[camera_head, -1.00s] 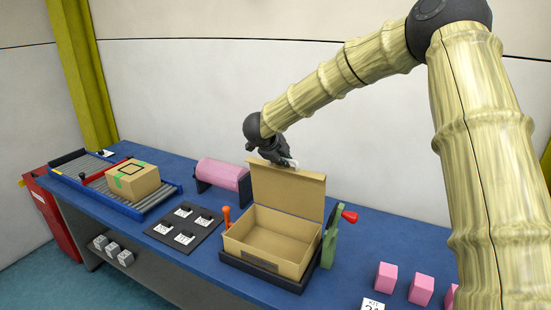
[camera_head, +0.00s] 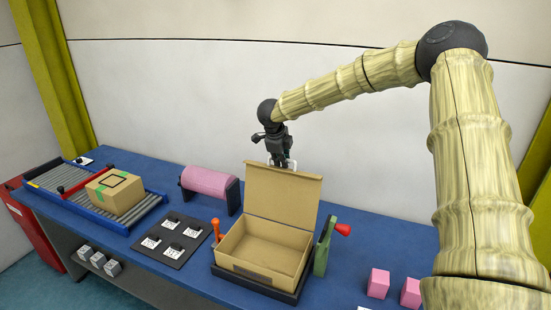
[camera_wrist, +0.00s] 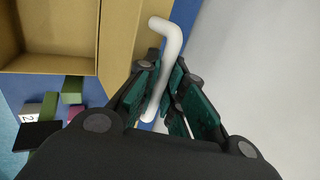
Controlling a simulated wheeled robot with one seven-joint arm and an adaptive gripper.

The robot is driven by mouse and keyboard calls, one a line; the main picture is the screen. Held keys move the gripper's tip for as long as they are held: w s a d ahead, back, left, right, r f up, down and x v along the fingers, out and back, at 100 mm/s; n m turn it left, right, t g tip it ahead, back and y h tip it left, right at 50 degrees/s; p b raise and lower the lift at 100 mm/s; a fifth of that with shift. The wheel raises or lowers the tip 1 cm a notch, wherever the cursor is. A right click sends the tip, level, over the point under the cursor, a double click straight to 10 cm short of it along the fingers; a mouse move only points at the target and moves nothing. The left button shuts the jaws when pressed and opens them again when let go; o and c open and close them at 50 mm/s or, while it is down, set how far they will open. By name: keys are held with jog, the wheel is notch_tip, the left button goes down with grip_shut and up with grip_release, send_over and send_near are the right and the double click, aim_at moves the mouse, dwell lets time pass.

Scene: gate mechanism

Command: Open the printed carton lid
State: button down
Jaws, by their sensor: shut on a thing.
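The brown carton (camera_head: 245,270) stands on a dark base on the blue table with its inside showing empty. Its lid (camera_head: 283,196) stands up about vertical at the back edge. My gripper (camera_head: 284,161) is at the top edge of the lid, pointing down. In the wrist view my gripper (camera_wrist: 166,92) is shut on a white bent handle (camera_wrist: 170,45), its green pads on both sides. The handle's upper end lies at the lid's edge (camera_wrist: 121,42). Its joint with the lid is not clear. No print shows on the lid's visible face.
An orange lever (camera_head: 215,232) stands left of the carton, and a green stand with a red knob (camera_head: 343,230) stands right. A pink roller (camera_head: 206,182) and a black card board (camera_head: 172,240) lie left. A taped box (camera_head: 116,191) sits on rollers. Pink blocks (camera_head: 378,283) are at front right.

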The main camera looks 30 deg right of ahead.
jog(key=shift+f, duration=0.1)
dwell(0.3)
jog(key=c, duration=1.5)
grip_release()
jog(key=shift+d, duration=0.1)
jog(key=v, duration=1.2)
